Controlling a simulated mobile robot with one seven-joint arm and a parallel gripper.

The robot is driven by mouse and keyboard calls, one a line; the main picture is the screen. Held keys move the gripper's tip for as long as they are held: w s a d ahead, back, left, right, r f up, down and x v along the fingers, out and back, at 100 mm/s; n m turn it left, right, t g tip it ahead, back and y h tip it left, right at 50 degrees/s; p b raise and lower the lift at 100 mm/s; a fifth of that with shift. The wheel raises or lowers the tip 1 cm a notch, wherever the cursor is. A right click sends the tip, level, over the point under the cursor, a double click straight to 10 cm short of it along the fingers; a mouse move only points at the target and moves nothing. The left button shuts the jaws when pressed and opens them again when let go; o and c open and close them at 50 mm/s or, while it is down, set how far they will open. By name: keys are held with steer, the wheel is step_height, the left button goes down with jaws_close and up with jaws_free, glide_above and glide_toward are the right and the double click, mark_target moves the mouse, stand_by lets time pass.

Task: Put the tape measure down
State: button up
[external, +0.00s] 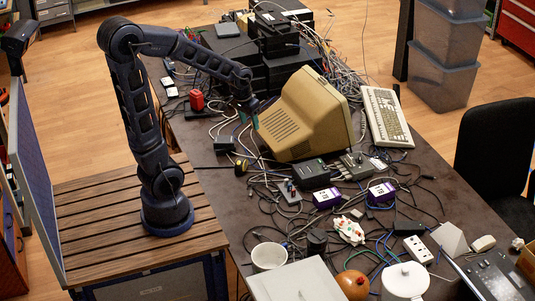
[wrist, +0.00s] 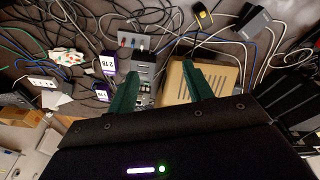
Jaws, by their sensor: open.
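The tape measure (external: 242,167), small, yellow and black, lies on the dark table left of the beige monitor, among cables. It also shows near the top edge of the wrist view (wrist: 202,15). My gripper (wrist: 160,84) has its two green fingers spread apart with nothing held between them. In the external view my gripper (external: 254,118) is at the left side of the monitor, farther back than the tape measure and clear of it. Its fingers are mostly hidden there.
The beige monitor (external: 300,115) stands close beside my gripper. Behind are stacked black boxes (external: 285,70); a red object (external: 196,100) lies to the left. Cables, purple-and-white boxes (external: 327,198) and a power strip (external: 418,250) clutter the table. A bare strip runs along its left edge.

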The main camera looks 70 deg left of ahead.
steer(key=s+d+r+m+t, duration=0.2)
steer(key=s+d+r+m, duration=0.2)
steer(key=s+d+r, duration=0.7)
steer(key=shift+s+r+m, duration=0.3)
steer(key=shift+s+r, duration=0.25)
steer(key=shift+s, duration=0.45)
steer(key=shift+d, duration=0.1)
